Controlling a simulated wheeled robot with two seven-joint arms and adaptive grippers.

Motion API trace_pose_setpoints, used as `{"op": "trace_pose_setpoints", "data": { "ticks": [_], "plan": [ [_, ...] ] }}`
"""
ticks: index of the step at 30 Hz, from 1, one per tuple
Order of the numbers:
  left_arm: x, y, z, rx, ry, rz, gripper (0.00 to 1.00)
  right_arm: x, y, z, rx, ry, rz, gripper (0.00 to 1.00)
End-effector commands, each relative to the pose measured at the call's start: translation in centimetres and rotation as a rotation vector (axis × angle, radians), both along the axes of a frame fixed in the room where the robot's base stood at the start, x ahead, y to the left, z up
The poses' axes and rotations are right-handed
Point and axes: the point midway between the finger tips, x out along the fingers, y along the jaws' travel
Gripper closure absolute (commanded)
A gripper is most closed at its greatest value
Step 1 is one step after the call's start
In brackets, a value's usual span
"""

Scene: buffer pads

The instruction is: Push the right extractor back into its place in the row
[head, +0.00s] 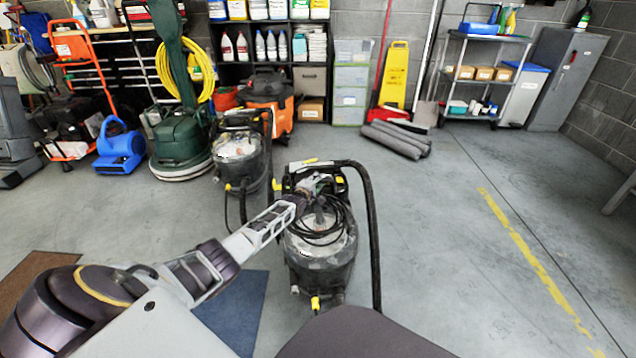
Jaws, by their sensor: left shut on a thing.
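The right extractor (325,262), a grey and black machine with yellow details, a coiled black cord and a black hose looping down its right side, stands on the floor in front of me. It stands nearer to me than the other extractor (238,160), which is to its left and farther back. My left arm reaches in from the lower left, and its gripper (318,186) is shut on the upper part of the right extractor, near its handle. The fingertips are small and partly lost among the dark cord and handle. My right gripper is not in view.
A green floor machine (180,135), blue blower (120,147) and orange vacuum (270,100) stand at the back left. Grey rolls (397,138) lie near a yellow floor sign (396,75). A blue mat (240,310) lies left of the right extractor. The floor to the right is clear.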

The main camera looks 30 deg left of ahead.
Motion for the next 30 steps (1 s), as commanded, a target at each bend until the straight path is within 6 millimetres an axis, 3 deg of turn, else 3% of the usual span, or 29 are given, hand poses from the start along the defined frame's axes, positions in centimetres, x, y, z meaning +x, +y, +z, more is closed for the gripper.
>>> {"op": "trace_pose_setpoints", "data": {
  "ticks": [8, 9, 14, 30],
  "plan": [
    [0.0, 0.06, 0.02, -0.001, 0.0, 0.001, 1.0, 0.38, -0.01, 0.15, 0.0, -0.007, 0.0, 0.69],
    [0.01, 0.05, 0.02, -0.001, 0.0, 0.001, 0.75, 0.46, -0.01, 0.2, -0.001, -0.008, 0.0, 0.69],
    [0.01, 0.03, 0.01, 0.0, 0.0, 0.0, 0.56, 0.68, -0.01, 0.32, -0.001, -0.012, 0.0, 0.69],
    [-0.25, -0.2, -0.1, -0.002, 0.002, -0.002, 0.56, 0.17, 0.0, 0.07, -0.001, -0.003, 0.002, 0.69]
  ]
}}
